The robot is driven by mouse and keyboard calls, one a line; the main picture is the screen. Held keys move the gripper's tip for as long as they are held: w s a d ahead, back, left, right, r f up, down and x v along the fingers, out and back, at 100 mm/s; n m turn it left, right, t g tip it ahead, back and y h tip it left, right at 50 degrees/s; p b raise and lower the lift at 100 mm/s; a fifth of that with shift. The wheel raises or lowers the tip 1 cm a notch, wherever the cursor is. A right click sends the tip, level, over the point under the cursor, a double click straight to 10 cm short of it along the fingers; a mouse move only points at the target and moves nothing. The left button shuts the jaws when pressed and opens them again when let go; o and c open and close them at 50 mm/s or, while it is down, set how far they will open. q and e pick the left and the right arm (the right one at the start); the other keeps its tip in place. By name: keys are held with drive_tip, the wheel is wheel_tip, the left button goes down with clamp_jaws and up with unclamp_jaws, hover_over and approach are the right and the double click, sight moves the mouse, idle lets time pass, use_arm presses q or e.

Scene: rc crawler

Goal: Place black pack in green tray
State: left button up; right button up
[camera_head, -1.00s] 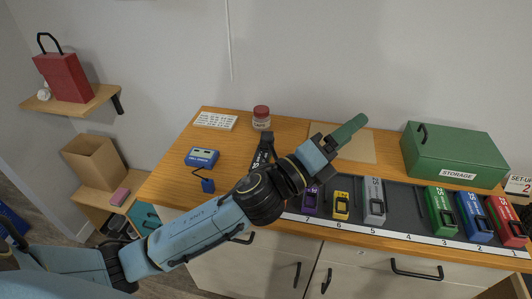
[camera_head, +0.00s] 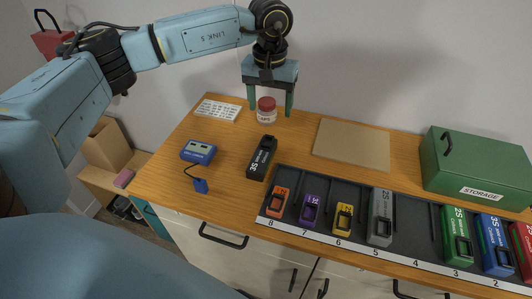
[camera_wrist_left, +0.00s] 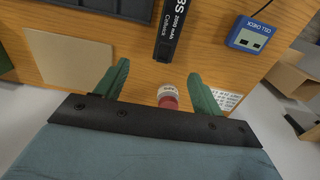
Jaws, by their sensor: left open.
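The black pack (camera_head: 262,158), marked 3S, lies on the wooden tabletop in front of the red-lidded jar. It shows at the top of the left wrist view (camera_wrist_left: 174,28). My left gripper (camera_head: 270,104) is open and empty, pointing down with its green fingers either side of the jar in the head view. In the left wrist view the black pack lies beyond the fingertips (camera_wrist_left: 160,74), apart from them. I see no green tray; a closed green box labelled STORAGE (camera_head: 478,168) stands at the right. My right gripper is out of view.
The dark numbered rack (camera_head: 410,240) along the front edge holds several coloured packs, with an open stretch around 4. The jar (camera_head: 266,112), a blue cell checker (camera_head: 198,152), a white card (camera_head: 218,110) and a tan mat (camera_head: 351,145) are on the table.

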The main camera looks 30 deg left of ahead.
use_arm(q)
hover_over(265, 145)
drive_tip(key=f, duration=0.8)
drive_tip(key=shift+w+d, duration=0.1)
drive_tip(key=shift+d, duration=0.25)
drive_tip(key=f, duration=0.3)
drive_tip(key=f+p, duration=0.1)
drive_tip(key=f, duration=0.1)
drive_tip(key=shift+a, duration=0.35)
drive_tip(key=c, duration=1.4)
